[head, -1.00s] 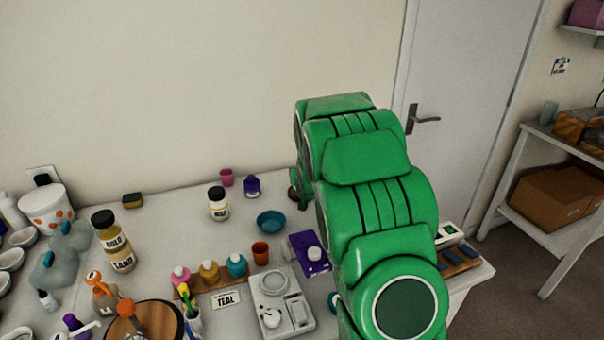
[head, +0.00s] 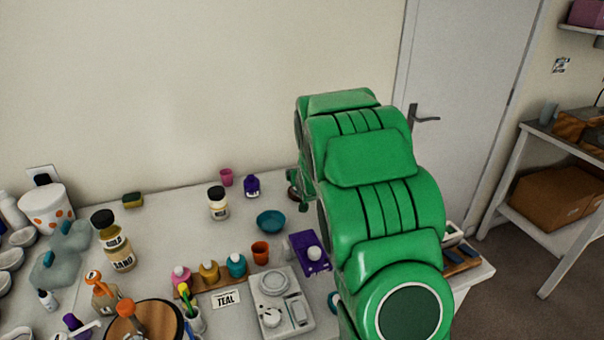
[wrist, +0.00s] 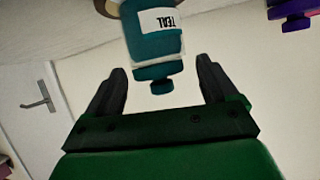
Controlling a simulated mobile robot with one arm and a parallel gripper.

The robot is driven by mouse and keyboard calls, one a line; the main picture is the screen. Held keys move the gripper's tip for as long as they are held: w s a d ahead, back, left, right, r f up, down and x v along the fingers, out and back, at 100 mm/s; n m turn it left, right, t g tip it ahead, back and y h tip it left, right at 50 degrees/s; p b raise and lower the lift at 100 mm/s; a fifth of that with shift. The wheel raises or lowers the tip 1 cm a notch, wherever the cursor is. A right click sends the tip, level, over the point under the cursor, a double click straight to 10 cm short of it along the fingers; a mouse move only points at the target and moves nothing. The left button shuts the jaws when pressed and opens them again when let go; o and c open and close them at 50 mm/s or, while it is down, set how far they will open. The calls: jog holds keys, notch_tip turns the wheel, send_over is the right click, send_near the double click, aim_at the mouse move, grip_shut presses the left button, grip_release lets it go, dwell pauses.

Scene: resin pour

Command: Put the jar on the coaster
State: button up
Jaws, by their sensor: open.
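A teal jar (wrist: 155,45) with a white TEAL label and a teal cap shows in the wrist view, upside down in the picture. Its cap end lies between the fingertips of my open gripper (wrist: 160,68), with a gap on each side. A tan rounded edge (wrist: 106,8), possibly the coaster, shows at the jar's base at the top of the picture; I cannot tell whether they touch. In the head view my green arm hides most of this spot. Only a small part of my gripper (head: 304,198) shows there, beside a brownish edge (head: 292,191).
The wall is close behind.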

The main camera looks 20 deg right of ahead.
jog(key=v, duration=1)
jog(key=shift+s+a+r, duration=0.15)
jog(key=shift+s+r, duration=0.05)
jog(key=s+a+r+g, duration=0.1)
jog(key=s+a+g, duration=0.2)
jog(key=s, duration=0.5)
jog(key=s+a+n+g+y, duration=0.1)
jog(key=s+a+g, duration=0.2)
jog(key=s, duration=0.6)
jog(key=s+a+r+g, duration=0.1)
jog(key=s+a+g, duration=0.1)
jog(key=s, duration=0.7)
jog(key=shift+a+r+g, duration=0.35)
jog(key=shift+a+g, duration=0.05)
jog(key=shift+a, duration=0.15)
jog(key=s+a+r+n+g, duration=0.1)
jog(key=s+a+g, duration=0.1)
jog(key=s, duration=0.9)
jog(key=s+a+r+g+y, duration=0.1)
jog(key=s+a+r+g, duration=0.1)
jog(key=s, duration=0.9)
jog(key=shift+a+r+n+g, duration=0.2)
jog(key=shift+r+n+g, duration=0.2)
jog(key=shift+g, duration=0.5)
